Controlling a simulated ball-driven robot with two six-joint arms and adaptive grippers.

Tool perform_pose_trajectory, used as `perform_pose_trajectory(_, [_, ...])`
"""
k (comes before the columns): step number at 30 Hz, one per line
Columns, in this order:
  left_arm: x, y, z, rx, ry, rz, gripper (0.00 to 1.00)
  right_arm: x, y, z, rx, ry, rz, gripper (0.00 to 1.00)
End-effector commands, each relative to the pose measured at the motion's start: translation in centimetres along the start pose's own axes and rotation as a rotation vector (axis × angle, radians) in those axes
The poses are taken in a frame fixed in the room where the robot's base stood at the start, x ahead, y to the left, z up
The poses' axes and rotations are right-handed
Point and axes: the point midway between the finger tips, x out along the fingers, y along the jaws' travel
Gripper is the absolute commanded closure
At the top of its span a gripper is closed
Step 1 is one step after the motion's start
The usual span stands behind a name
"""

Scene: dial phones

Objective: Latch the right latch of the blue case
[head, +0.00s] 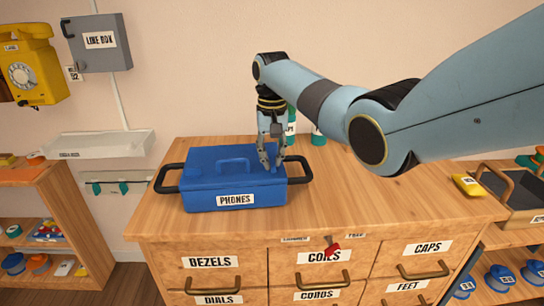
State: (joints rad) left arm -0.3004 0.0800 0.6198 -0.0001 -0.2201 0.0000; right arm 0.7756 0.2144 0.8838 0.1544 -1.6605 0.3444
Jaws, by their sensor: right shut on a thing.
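The blue case (205,195), labelled PHONES, sits on the wooden cabinet top with its lid down. It has a blue handle on the lid and a black handle on each side. My right gripper (270,165) points down at the right end of the case, its fingertips at the lid's right part. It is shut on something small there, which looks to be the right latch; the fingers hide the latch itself. My left gripper is not in view.
The wooden cabinet top (400,205) is clear to the right of the case. Small bottles (318,135) stand behind my right gripper. A red object (332,246) is at the COILS drawer front. Shelves stand left and right; a yellow phone (30,70) hangs on the wall.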

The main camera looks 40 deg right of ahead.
Motion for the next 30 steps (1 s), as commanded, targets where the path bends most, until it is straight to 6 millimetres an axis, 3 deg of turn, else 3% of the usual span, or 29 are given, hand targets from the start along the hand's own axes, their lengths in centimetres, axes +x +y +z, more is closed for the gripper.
perform_pose_trajectory(14, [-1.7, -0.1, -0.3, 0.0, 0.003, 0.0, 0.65, -0.4, 0.1, 0.0, 0.112, 0.0, 0.0, 1.0])
perform_pose_trajectory(30, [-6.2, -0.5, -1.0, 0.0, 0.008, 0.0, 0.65, -0.5, 0.6, 0.1, 0.593, 0.0, -0.001, 1.0])
